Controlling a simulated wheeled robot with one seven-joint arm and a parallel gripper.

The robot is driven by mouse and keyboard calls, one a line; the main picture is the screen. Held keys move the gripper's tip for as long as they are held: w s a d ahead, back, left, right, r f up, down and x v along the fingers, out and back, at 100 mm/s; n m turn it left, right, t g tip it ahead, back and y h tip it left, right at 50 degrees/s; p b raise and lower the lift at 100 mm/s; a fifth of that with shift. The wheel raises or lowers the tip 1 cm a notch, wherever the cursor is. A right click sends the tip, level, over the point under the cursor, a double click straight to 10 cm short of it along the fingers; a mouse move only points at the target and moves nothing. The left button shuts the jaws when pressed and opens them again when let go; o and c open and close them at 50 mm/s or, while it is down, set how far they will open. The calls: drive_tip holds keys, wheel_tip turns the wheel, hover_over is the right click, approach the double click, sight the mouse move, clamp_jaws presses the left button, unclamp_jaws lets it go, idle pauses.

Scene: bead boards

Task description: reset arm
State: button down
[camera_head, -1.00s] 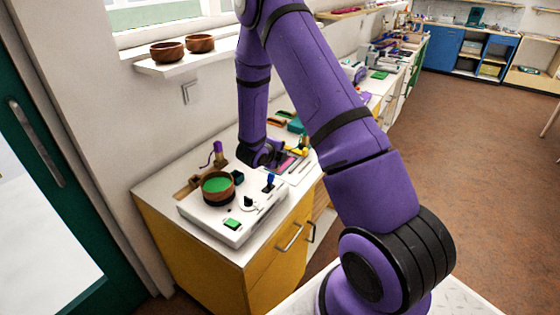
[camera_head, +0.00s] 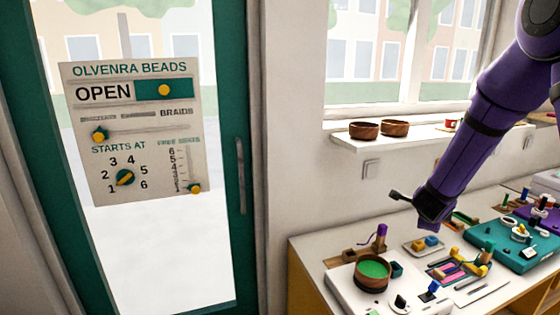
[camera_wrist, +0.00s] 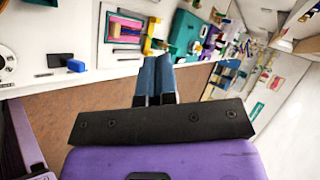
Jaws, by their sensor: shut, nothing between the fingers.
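My purple arm (camera_head: 470,130) comes in from the upper right in the head view. My gripper (camera_head: 396,195) is at its lower end, raised above the back of the counter and apart from everything on it. In the wrist view my gripper's two blue-grey fingers (camera_wrist: 155,74) lie side by side, closed, with nothing between them.
Below stands the counter (camera_head: 308,247) with a wooden bowl with green inside (camera_head: 372,273), a purple peg (camera_head: 381,233), a tray of coloured pieces (camera_head: 455,270) and a teal board (camera_head: 510,247). Two bowls (camera_head: 364,130) sit on the sill. A sign (camera_head: 132,130) hangs on the glass door.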

drive_tip(key=s+a+r+n+y, duration=0.3)
drive_tip(key=s+a+r+n, duration=0.35)
drive_tip(key=r, duration=0.25)
drive_tip(key=s+a+r+n+y, duration=0.45)
drive_tip(key=s+r+n, duration=0.2)
drive_tip(key=r, duration=0.25)
drive_tip(key=s+a+r+n+g+h, duration=0.1)
drive_tip(key=s+r+n, duration=0.3)
drive_tip(key=s+n, duration=0.7)
drive_tip(key=s+g, duration=0.1)
drive_tip(key=s, duration=1)
drive_tip(key=shift+s+a+n+g+h, duration=0.2)
drive_tip(key=shift+s+n+g+h, duration=0.1)
drive_tip(key=shift+n+g+h, duration=0.1)
